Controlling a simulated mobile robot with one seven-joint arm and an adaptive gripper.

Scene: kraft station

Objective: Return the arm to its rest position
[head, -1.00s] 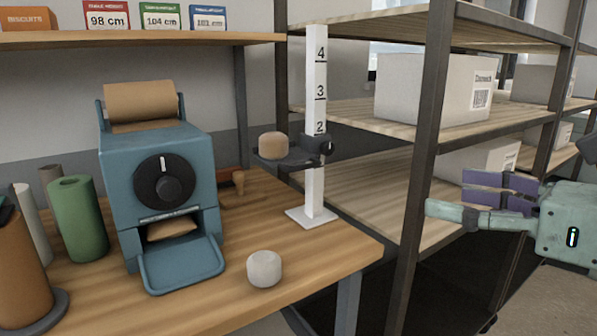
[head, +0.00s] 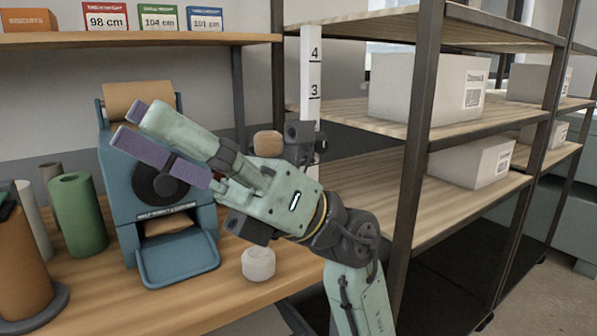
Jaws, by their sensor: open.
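My gripper (head: 129,124) is raised in the middle of the head view, in front of the blue machine (head: 128,216). Its fingers, with purple pads, point to the upper left. The jaws are open and nothing shows between them. My arm reaches up from the bottom, right of the bench's front edge. The fingers cover part of the machine's front and its black dial (head: 157,187). I cannot tell from this view how far they are from it.
A white cup-like piece (head: 258,265) stands on the wooden bench (head: 180,300). A numbered white post (head: 312,75) with a tan block (head: 268,143) is partly hidden behind my gripper. Green and brown rolls stand left. Shelving (head: 425,110) with white boxes stands right.

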